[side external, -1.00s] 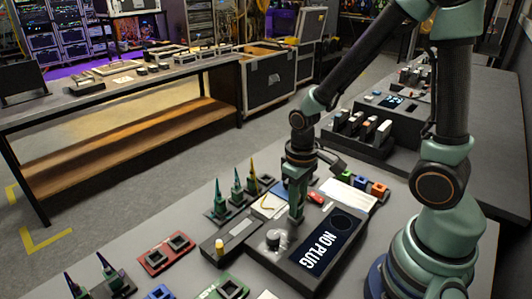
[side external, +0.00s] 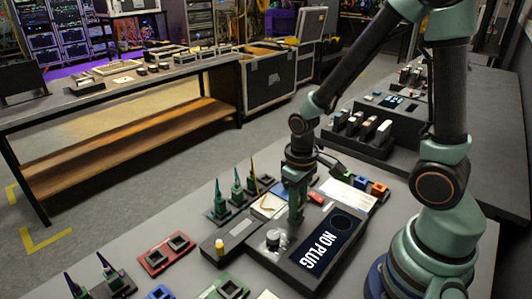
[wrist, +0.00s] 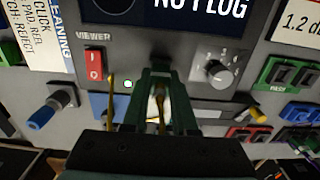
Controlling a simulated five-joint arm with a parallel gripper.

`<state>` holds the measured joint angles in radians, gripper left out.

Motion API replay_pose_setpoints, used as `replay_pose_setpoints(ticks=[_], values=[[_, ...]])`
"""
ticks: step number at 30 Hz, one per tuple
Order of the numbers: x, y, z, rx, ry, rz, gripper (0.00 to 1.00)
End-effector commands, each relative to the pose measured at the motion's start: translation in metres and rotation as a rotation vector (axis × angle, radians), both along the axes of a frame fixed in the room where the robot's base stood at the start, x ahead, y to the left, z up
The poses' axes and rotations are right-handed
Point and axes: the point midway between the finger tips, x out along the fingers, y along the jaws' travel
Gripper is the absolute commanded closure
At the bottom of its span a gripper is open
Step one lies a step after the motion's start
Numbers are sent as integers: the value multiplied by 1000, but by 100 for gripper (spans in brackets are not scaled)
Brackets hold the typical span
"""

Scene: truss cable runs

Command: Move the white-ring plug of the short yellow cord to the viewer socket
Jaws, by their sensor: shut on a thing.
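My gripper (wrist: 160,98) is shut, with a thin yellow cord (wrist: 161,118) and a pale piece, probably the white-ring plug (wrist: 152,108), between its fingers. The ring is mostly hidden. In the side view my gripper (side external: 296,218) points down at the dark viewer box, beside its knob (side external: 273,239). The viewer's screen (side external: 321,245) reads "NO PLUG". The wrist view shows the "VIEWER" label (wrist: 93,36) and a small lit green lamp (wrist: 127,84). The viewer socket is hidden behind my fingers, so I cannot tell whether the plug touches it.
A red switch (wrist: 94,66) and a grey knob (wrist: 216,70) flank my fingers. A blue plug (wrist: 41,118) sits left and a yellow one (wrist: 258,115) right. Upright cones (side external: 237,190) stand behind the viewer. A red socket block (side external: 166,253) lies to the left.

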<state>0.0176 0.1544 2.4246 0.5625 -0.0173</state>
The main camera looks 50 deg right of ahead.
Motion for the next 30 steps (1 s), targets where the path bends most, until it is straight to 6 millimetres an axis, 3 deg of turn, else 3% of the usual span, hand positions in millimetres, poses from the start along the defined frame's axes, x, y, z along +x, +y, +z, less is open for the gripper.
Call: replay_pose_setpoints(ticks=[17, 18, 20, 30], values=[[0, 0, 0, 0, 0, 0, 100], [0, 0, 0, 0, 0, 0, 59], [0, 0, 0, 0, 0, 0, 39], [0, 0, 0, 0, 0, 0, 39]])
